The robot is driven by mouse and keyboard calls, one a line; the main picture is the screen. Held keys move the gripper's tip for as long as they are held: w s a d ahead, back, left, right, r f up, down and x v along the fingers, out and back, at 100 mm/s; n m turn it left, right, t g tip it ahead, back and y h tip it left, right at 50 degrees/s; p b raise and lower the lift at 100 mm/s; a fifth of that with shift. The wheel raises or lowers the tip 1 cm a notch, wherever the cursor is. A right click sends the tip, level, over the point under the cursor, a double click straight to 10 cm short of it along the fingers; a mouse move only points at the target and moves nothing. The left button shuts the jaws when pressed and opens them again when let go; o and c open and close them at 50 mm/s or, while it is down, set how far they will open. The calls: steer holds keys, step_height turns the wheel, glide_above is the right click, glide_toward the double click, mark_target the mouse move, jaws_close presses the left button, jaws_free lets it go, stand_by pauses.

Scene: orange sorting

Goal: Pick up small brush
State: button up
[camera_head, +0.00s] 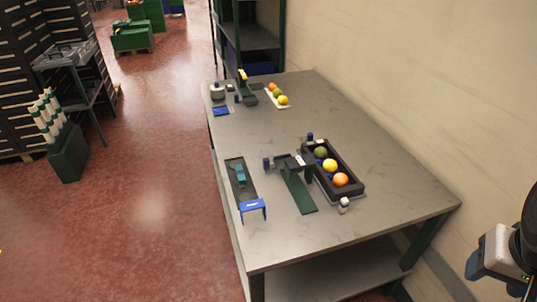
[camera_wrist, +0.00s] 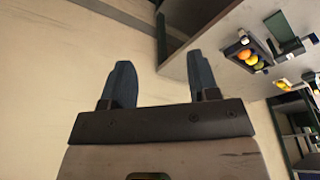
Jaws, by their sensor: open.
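I cannot make out for certain which thing is the small brush. A small teal object (camera_head: 240,175) lies in a narrow dark tray (camera_head: 234,163) at the left edge of the table; it may be the brush, but it is too small to tell. My gripper (camera_wrist: 162,75) is open in the wrist view, with two dark blue fingers apart and nothing between them. In the head view my gripper shows partly at the right edge, beyond the table and far from the teal object.
The grey table (camera_head: 350,245) carries a black box (camera_head: 357,187) with several round fruits, a green strip (camera_head: 299,191) and a blue bracket-like piece (camera_head: 252,207). A white card (camera_head: 270,97) with fruits lies at the back. The table's front is clear. A wall (camera_head: 420,90) stands at right.

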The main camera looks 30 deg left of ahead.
steer(key=o, duration=0.8)
